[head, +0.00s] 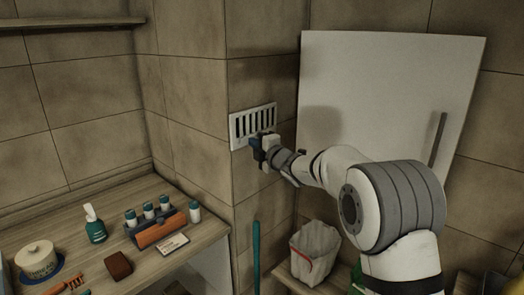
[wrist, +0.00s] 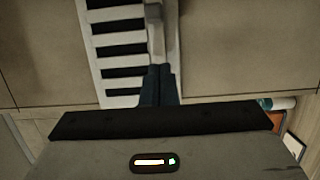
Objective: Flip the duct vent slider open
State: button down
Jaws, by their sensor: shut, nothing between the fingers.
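The duct vent (head: 240,130) is a pale rectangular grille with several dark slots, set in the tiled wall. In the head view my gripper (head: 259,149) is at the lower right part of the vent, close to its face, and hides that part. In the wrist view the vent (wrist: 92,52) fills the upper middle, with its dark slots running sideways. My gripper (wrist: 160,72) is shut, with its dark fingers together beside the slots and nothing held. Grey upright strips beyond the fingers may be the slider or the vent's edge; I cannot tell. Contact is unclear.
A white panel (head: 390,100) with a dark handle stands right of the vent.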

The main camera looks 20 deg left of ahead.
jog(key=b+v, duration=0.2)
jog(key=v, duration=0.8)
jog(key=shift+w, duration=0.1)
jog(key=s+d+f+m+h, duration=0.2)
jog(key=s+d+m+h, duration=0.15)
jog(key=d+m, duration=0.4)
jog(key=s+d+f+m+h, duration=0.25)
jog(key=d+m+h, duration=0.2)
jog(key=d, duration=0.55)
jog(key=s+d+f+m+h, duration=0.1)
jog(key=s+d+m+h, duration=0.35)
jog(key=d, duration=0.35)
jog(key=s+d+f+m+g, duration=0.2)
jog(key=s+f+m+g, duration=0.1)
jog(key=s, duration=0.5)
jog(key=s+d+f+m+g, duration=0.2)
jog(key=s+f+m+g, duration=0.1)
jog(key=s, duration=0.6)
jog(key=s+d+f+m+g+h, duration=0.1)
jog(key=s+d+f+m+g, duration=0.1)
jog(key=s, duration=0.6)
notch_tip(320, 180, down, 2)
jog(key=d+m, duration=0.1)
jog(key=m, duration=0.2)
jog(key=shift+s+f+g, duration=0.15)
jog(key=shift+f+g, duration=0.1)
jog(key=shift+g, duration=0.15)
jog(key=shift+d, duration=0.1)
